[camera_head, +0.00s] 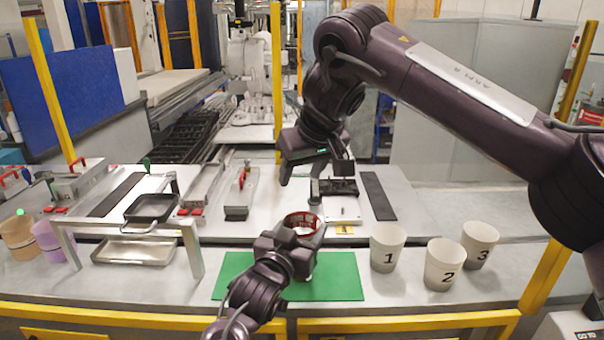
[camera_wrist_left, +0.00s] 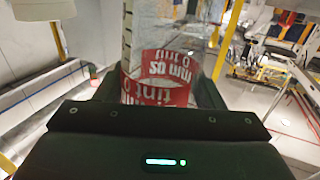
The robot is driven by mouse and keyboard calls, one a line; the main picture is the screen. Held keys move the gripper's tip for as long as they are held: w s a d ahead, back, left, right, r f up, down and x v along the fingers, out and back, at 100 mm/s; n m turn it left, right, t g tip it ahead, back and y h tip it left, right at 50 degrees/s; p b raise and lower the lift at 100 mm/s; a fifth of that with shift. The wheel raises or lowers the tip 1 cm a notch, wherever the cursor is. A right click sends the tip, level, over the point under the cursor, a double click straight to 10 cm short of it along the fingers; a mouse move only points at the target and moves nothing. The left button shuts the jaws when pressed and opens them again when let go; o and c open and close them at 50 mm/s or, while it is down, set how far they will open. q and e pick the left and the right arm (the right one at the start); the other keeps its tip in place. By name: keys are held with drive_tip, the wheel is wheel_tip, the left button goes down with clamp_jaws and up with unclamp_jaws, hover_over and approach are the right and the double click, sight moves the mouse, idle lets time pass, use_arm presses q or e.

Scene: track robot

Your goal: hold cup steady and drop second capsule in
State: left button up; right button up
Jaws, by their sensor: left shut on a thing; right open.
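The cup (camera_head: 303,219), with a red rim, is at the front centre above the green mat (camera_head: 340,275). My left gripper (camera_head: 300,240) is shut on it. In the left wrist view the cup is a clear cylinder with red and white lettering (camera_wrist_left: 160,75), between the jaws. My right gripper (camera_head: 316,178) is open, pointing down behind and above the cup, by a small black-topped fixture (camera_head: 342,187). I cannot make out a capsule in either view; the inside of the cup is too small to read.
White cups numbered 1 (camera_head: 388,248), 2 (camera_head: 445,265) and 3 (camera_head: 479,244) stand right of the mat. A metal frame (camera_head: 190,248) and a tray (camera_head: 133,251) are on the left. The right part of the mat is clear.

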use_arm(q)
drive_tip(key=o, duration=1.2)
